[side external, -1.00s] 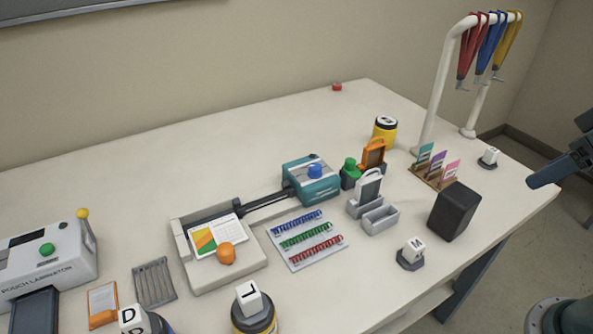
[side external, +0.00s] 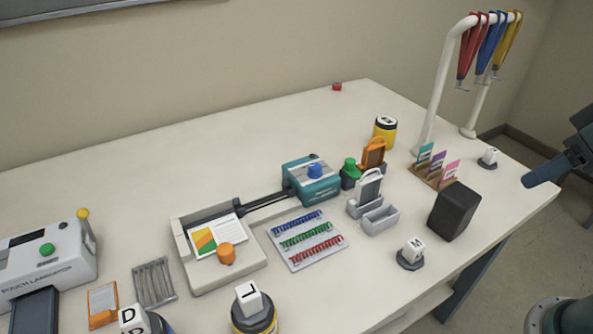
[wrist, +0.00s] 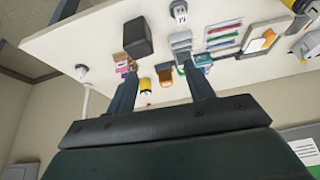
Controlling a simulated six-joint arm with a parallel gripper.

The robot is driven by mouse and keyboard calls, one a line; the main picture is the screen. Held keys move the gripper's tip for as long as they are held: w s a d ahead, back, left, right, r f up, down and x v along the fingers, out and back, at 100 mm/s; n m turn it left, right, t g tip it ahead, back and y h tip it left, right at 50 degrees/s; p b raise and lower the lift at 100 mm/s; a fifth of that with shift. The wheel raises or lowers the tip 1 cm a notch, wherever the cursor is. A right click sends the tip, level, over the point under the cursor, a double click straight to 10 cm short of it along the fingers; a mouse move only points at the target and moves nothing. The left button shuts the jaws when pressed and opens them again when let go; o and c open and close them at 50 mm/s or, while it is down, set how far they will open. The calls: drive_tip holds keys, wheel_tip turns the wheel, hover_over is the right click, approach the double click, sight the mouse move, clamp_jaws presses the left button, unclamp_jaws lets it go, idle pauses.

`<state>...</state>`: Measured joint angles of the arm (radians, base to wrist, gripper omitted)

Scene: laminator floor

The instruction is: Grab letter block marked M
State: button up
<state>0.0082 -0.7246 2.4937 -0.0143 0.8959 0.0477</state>
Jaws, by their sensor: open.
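A white letter block (side external: 413,249) sits on a dark round base near the table's front edge; its small mark looks like an M. In the wrist view, what appears to be the same block (wrist: 179,9) is at the top edge, its letter too small to read.
A black box (side external: 454,211) stands just right of the block. A card holder (side external: 433,178), another white block (side external: 489,157) and a white hook stand (side external: 445,75) are on the right side. Blocks marked L (side external: 249,298) and D (side external: 132,318) stand front left. The back left table is clear.

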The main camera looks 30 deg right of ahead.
drive_tip(key=w+m, duration=0.1)
drive_tip(key=m, duration=0.1)
drive_tip(key=m+g+y, duration=0.5)
drive_tip(key=m, duration=1.1)
hover_over(417, 243)
drive_tip(key=d, duration=0.5)
wheel_tip(417, 243, down, 12)
drive_tip(key=shift+w+f, duration=0.1)
drive_tip(key=shift+f, duration=0.05)
drive_tip(key=shift+h, duration=0.3)
drive_tip(key=shift+x, duration=4.3)
drive_tip(key=shift+f, duration=0.1)
drive_tip(key=shift+s+x, duration=0.15)
drive_tip(key=shift+x, duration=1.1)
drive_tip(key=shift+s+x, duration=0.2)
drive_tip(key=shift+x, duration=1.05)
